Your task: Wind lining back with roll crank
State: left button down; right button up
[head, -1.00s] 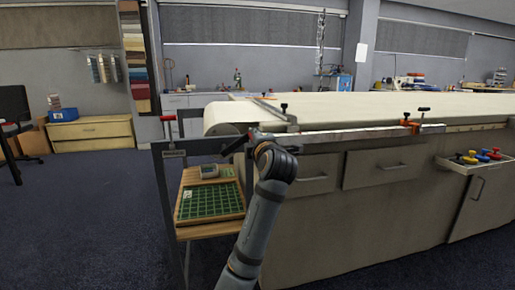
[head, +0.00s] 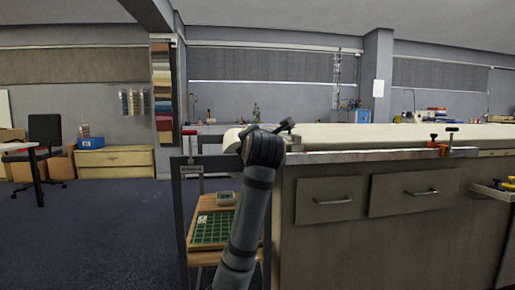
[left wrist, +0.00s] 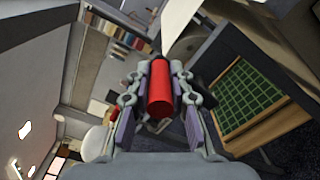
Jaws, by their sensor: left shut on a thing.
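My left gripper (left wrist: 160,76) is shut on a red cylindrical handle (left wrist: 160,92) in the left wrist view, with a finger on each side of it. In the head view my left arm rises in front of the table's left end, and its wrist hides the fingers and the held handle. The pale roll of lining (head: 232,138) shows only partly beside my wrist. The cream lining (head: 400,134) lies along the long table top. My right gripper is not in view.
Under the roll frame is a wooden shelf with a green gridded board (head: 211,228) and a small grey box (head: 226,198). An orange clamp (head: 438,148) sits on the table's front rail. Drawers (head: 330,200) face me. Carpet at left is clear.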

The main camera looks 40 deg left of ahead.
pick_arm(q)
jog(key=shift+s+a+r+b, duration=0.1)
jog(key=shift+s+a+b, duration=0.3)
jog(key=shift+s, duration=0.1)
jog(key=shift+r, duration=0.1)
jog(key=c, duration=1.2)
grip_release()
jog(key=shift+s+a, duration=0.1)
jog(key=v, duration=1.2)
